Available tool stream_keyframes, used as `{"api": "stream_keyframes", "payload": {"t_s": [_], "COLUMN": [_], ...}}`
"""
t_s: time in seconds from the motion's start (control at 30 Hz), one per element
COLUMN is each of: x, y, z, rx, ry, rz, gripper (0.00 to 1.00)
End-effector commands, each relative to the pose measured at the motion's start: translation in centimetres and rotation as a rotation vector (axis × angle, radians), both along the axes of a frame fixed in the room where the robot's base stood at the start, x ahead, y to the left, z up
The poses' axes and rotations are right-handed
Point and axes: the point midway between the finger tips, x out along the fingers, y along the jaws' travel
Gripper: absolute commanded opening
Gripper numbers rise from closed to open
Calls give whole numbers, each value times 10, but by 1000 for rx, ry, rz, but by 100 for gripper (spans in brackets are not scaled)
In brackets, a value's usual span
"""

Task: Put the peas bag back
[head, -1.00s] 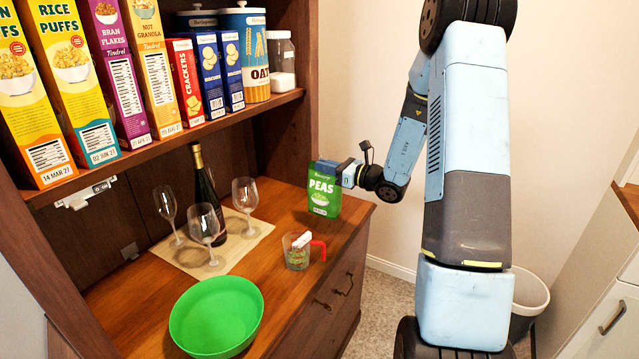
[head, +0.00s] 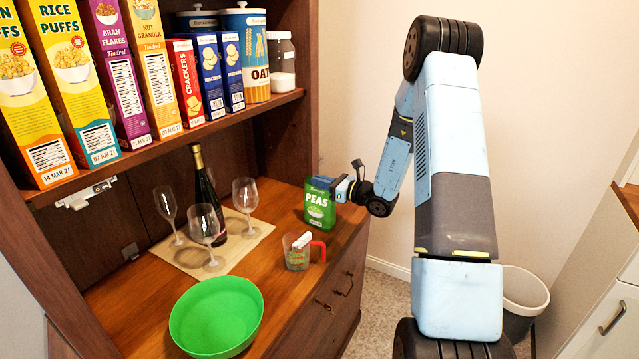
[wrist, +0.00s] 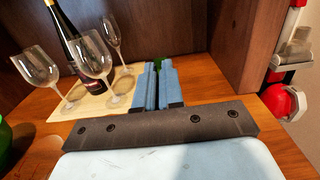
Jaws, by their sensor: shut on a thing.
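The green peas bag (head: 318,208) is upright at the right end of the wooden counter, at or just above its surface; I cannot tell whether it touches. My gripper (head: 332,185) is shut on the bag near its top, coming from the right. In the wrist view the blue fingers (wrist: 158,85) are close together, and only a sliver of the green bag (wrist: 157,63) shows beyond them. The rest of the bag is hidden there.
A measuring cup with a red handle (head: 298,251) stands in front of the bag. Wine glasses (head: 245,195) and a bottle (head: 206,190) stand on a mat (head: 240,245) to the left. A green bowl (head: 216,315) is nearer. Cereal boxes (head: 115,75) fill the shelf above.

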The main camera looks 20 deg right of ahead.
Motion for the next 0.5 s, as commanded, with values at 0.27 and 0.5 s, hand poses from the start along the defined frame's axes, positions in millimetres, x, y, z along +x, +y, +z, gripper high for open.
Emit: {"api": "stream_keyframes", "payload": {"t_s": [0.27,0.5], "x": [-1,-1], "y": [0,-1], "z": [-1,-1], "rx": [-1,0], "ry": [4,3], "rz": [0,-1], "gripper": [32,33]}}
